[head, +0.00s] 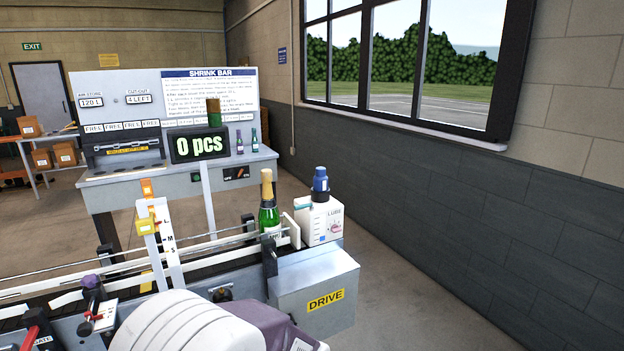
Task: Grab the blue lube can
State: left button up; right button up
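The blue lube can (320,184) is small, with a dark blue cap. It appears upright on top of a white box labelled LUBE (325,224). The box stands on the grey DRIVE housing (312,272) at the right end of the conveyor. Neither of my grippers shows in the head view, so their state is not visible.
A green bottle with a gold top (268,205) stands left of the LUBE box, by the conveyor rails (200,243). A large white and purple rounded item (190,325) fills the bottom middle. The floor right of the DRIVE housing is clear up to the wall.

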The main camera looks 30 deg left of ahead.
aim_at(320, 181)
jog(key=i+u, duration=0.25)
jog(key=u, duration=0.15)
jog(key=i+l+u, duration=0.1)
jog(key=u, duration=0.35)
jog(key=i+l+u, duration=0.2)
jog(key=i+u, duration=0.2)
jog(key=i+l+u, duration=0.15)
jog(key=u, duration=0.3)
jog(key=i+l+u, duration=0.1)
jog(key=l+u, duration=0.3)
jog(key=i+l+u, duration=0.1)
jog(key=l+u, duration=0.15)
jog(key=u, duration=0.15)
